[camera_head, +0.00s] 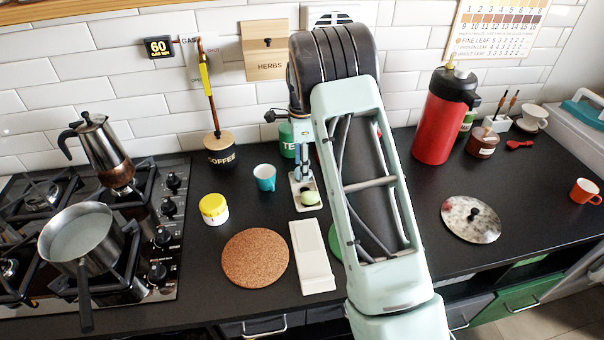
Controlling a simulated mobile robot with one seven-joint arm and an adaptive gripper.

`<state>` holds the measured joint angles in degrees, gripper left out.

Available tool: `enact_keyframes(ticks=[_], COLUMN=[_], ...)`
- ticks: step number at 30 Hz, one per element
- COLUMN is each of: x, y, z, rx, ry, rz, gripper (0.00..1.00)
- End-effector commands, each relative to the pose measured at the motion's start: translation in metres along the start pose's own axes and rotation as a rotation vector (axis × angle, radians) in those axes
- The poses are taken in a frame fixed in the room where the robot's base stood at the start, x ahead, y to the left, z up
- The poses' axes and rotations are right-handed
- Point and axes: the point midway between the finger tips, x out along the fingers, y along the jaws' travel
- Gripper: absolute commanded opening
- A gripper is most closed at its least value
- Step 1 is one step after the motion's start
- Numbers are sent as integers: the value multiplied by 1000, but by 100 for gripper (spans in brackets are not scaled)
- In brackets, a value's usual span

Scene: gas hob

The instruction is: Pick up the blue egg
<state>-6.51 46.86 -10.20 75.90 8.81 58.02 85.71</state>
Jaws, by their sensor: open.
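A small pale greenish egg-shaped thing (310,197) lies on the black counter behind the long white rest; I see no clearly blue egg. My gripper (303,183) points down right at this egg-shaped thing, with its jaws open. A pale plate-like part (301,203) shows around the fingertips; I cannot tell whether it belongs to the gripper or the counter. Whether the fingers touch the egg-shaped thing is unclear. My arm hides the counter to the right of it.
A teal mug (264,178) and a yellow-lidded jar (213,209) stand left. A cork mat (255,258) and the white rest (312,257) lie in front. A green tin (288,140) stands close behind. The hob with a saucepan (80,236) is far left; a red flask (440,118) stands right.

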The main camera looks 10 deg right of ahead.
Motion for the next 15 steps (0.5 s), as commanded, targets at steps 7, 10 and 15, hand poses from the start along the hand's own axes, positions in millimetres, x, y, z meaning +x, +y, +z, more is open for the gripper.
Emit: enact_keyframes(ticks=[7, 10, 15], x=[14, 13, 13], y=[0, 0, 0], z=[0, 0, 0], rx=[0, 0, 0], ry=[0, 0, 0], rz=[-1, -1, -1], gripper=[49, 47, 28])
